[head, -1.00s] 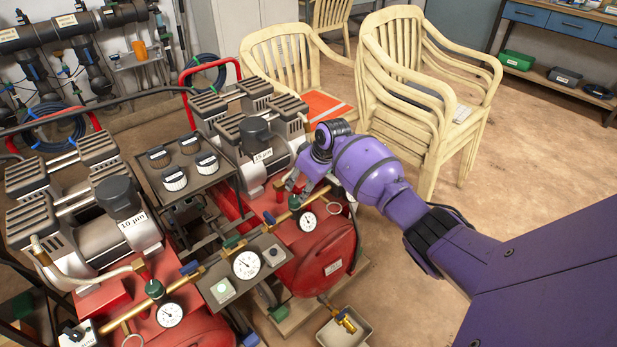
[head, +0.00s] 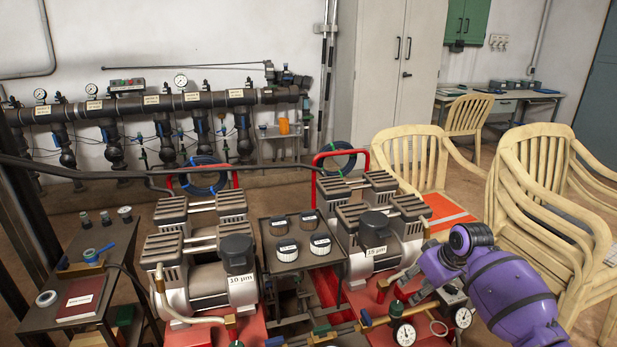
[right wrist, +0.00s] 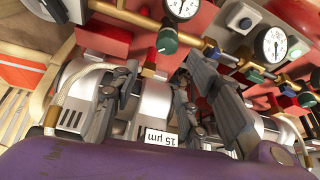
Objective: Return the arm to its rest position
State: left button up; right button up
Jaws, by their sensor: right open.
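My right arm is purple and comes in from the lower right of the head view. Its gripper (head: 405,286) is over the front of the red compressor labelled 15 µm (head: 374,252). In the right wrist view the two grey fingers of this gripper (right wrist: 165,72) stand apart with nothing held between them. The 15 µm label and the silver motor housing lie close behind the fingers. A brass pipe with pressure gauges (right wrist: 275,44) runs near the fingertips; whether anything touches cannot be told. My left gripper is not in view.
A second compressor labelled 10 µm (head: 240,277) stands to the left, with a dark filter tray (head: 290,262) between the two. Stacked cream chairs (head: 545,215) stand close behind my right arm. A side table (head: 50,318) is at the far left.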

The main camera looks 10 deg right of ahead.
jog(key=w+a+r+t+h, duration=0.1)
jog(key=w+a+r+t, duration=0.15)
jog(key=w, duration=0.25)
jog(key=s+a+f+t, duration=0.2)
jog(key=s+a+f, duration=0.45)
jog(key=s, duration=0.35)
jog(key=s+a+f+t, duration=0.1)
jog(key=s+a+f, duration=0.4)
jog(key=s+f, duration=0.4)
jog(key=s+a+f+m+g, duration=0.1)
jog(key=s+a+f+g, duration=0.1)
jog(key=s, duration=1.8)
jog(key=s+a+f+m+g, duration=0.1)
jog(key=s+a+f+m, duration=0.15)
jog(key=s, duration=1.75)
pick_arm(q)
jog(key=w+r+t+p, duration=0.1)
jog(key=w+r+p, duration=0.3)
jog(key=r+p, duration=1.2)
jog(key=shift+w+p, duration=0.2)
jog(key=shift+p, duration=0.15)
pick_arm(e)
jog(key=w+r, duration=0.2)
jog(key=r, duration=0.5)
jog(key=w+r+t, duration=0.1)
jog(key=w+r, duration=0.2)
jog(key=r, duration=0.5)
jog(key=shift+a+r, duration=0.25)
